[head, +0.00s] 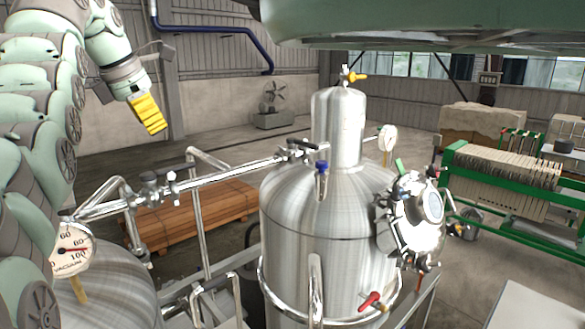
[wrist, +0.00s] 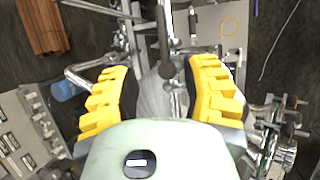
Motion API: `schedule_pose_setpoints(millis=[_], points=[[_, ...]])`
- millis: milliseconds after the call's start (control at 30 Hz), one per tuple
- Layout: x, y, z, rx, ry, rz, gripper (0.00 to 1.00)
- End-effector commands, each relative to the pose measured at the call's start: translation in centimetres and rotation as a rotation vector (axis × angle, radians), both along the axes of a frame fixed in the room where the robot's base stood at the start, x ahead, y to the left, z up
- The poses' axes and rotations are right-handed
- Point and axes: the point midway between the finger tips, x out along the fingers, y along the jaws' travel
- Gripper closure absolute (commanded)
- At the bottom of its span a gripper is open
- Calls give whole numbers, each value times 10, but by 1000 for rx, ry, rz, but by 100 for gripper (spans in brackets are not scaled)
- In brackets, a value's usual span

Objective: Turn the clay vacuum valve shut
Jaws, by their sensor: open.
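My gripper (head: 147,112) hangs at the upper left of the head view, in the air above the left tank and apart from the pipework. In the wrist view its two yellow ridged fingers (wrist: 160,90) are wide apart with nothing held. A dark bar with a rounded end (wrist: 167,68) shows beyond and between them. No label marks the clay vacuum valve. Candidates in the head view are dark-handled valves on the steel pipe, at left (head: 150,190) and near the tall tank (head: 296,152). A yellow-handled valve (head: 355,76) tops that tank; a blue-handled valve (head: 321,167) is on its shoulder.
The tall steel tank (head: 310,235) fills the centre, with a round hatch (head: 415,215) and a red-handled valve (head: 371,300). A vacuum gauge (head: 71,249) stands at the left tank. A green filter press (head: 510,180) is at right. A large green body overhangs the top.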

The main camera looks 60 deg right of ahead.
Motion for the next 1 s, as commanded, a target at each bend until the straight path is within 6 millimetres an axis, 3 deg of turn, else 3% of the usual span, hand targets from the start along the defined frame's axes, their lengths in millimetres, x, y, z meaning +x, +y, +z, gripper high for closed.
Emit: schedule_pose_setpoints(millis=[367,533,1000], points=[[-1,-20,-42,6,6,-11,54],[2,-22,-41,5,2,-8,54],[3,-35,-67,3,7,-7,54]])
